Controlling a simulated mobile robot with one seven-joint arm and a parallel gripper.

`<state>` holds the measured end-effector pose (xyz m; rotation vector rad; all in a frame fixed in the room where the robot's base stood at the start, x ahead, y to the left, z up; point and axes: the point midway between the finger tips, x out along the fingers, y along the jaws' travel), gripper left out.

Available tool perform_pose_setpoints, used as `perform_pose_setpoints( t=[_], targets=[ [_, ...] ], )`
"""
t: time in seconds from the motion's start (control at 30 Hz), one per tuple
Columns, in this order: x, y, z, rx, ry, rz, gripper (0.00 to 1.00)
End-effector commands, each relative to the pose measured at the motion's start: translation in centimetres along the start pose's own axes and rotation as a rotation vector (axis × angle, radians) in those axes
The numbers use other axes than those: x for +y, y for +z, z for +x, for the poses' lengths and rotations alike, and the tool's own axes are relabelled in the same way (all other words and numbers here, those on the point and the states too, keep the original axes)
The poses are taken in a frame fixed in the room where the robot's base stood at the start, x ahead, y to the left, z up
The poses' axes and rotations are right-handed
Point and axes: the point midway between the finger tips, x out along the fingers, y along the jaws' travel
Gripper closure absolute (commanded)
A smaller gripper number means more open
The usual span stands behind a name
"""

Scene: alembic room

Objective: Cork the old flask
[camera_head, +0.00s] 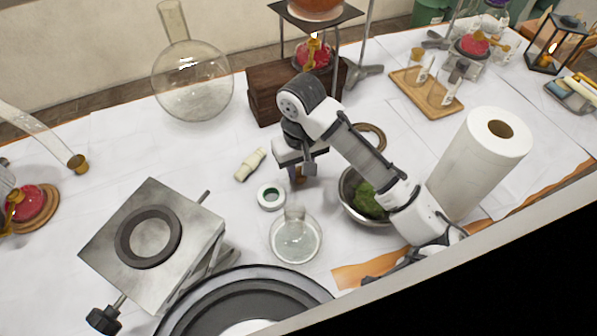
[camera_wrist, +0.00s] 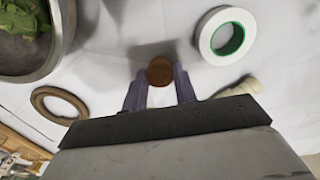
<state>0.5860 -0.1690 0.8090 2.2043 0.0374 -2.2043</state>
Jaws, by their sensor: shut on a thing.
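My gripper (camera_head: 299,176) is above the table, just behind the small clear flask in the head view. In the wrist view its two fingers (camera_wrist: 160,92) are shut on a brown cork (camera_wrist: 160,71). The small clear flask (camera_head: 296,242) stands upright on the white table, with its open neck pointing up. The cork is apart from the flask's neck. A larger round clear flask (camera_head: 193,88) stands at the back left. I cannot tell from its look alone which flask is the old one. No flask shows clearly in the wrist view.
A cork ring (camera_wrist: 60,105), a pale tube-like object (camera_head: 250,163), a paper roll (camera_head: 478,160) and a lab jack (camera_head: 105,225) stand around.

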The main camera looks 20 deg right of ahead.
Motion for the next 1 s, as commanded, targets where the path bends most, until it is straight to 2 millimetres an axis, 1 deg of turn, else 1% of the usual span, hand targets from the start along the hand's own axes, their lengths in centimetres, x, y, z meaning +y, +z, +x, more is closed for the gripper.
perform_pose_setpoints(
  t=[0.27,1.0],
  targets=[
    [0.0,0.0,-0.4,0.0,0.0,0.0,0.91],
    [0.0,0.0,-3.2,0.0,0.0,0.0,0.91]
  ],
)
